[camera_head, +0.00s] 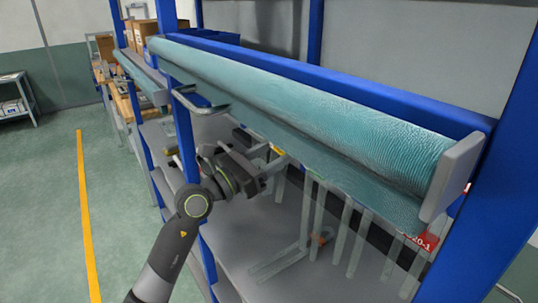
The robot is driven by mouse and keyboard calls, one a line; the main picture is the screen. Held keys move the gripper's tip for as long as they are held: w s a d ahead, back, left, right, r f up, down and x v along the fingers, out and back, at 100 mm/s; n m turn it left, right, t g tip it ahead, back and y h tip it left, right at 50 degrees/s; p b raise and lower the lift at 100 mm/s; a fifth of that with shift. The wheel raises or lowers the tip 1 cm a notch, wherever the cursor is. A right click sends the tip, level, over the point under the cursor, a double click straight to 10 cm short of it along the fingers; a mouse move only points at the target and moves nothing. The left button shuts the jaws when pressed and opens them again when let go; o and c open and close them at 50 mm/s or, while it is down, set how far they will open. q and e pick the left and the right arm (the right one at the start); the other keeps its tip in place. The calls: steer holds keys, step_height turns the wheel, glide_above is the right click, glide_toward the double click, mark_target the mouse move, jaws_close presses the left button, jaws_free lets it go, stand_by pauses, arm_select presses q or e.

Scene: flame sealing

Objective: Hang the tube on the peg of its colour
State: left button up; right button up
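One arm of mine comes in from the lower left, and I take it as my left arm. Its dark gripper (276,166) is under the teal roll, at the front of the rack. Whether its fingers are open or hold something is hard to see. A small yellow piece (278,151) is just above the fingertips. Several clear, pale tube-like strips (345,232) hang in a row right of the gripper. A small orange piece (322,238) is among them, lower down. I cannot make out a peg clearly. My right gripper is not in view.
A long teal roll (310,105) with a grey end plate (450,178) spans the blue rack above the gripper. A grey shelf (240,240) lies below. A red label (424,241) is at the right. Open green floor (45,210) with a yellow line (84,210) is at the left.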

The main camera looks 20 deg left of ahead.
arm_select(q)
steer(key=shift+w+d, duration=0.25)
stand_by(0.6)
stand_by(0.4)
steer(key=o, duration=1.5)
steer(key=shift+a, duration=0.1)
steer(key=shift+r+v, duration=0.15)
steer(key=shift+v, duration=2.05)
steer(key=shift+r+v, duration=0.1)
steer(key=shift+v, duration=2.15)
steer(key=shift+s, duration=0.1)
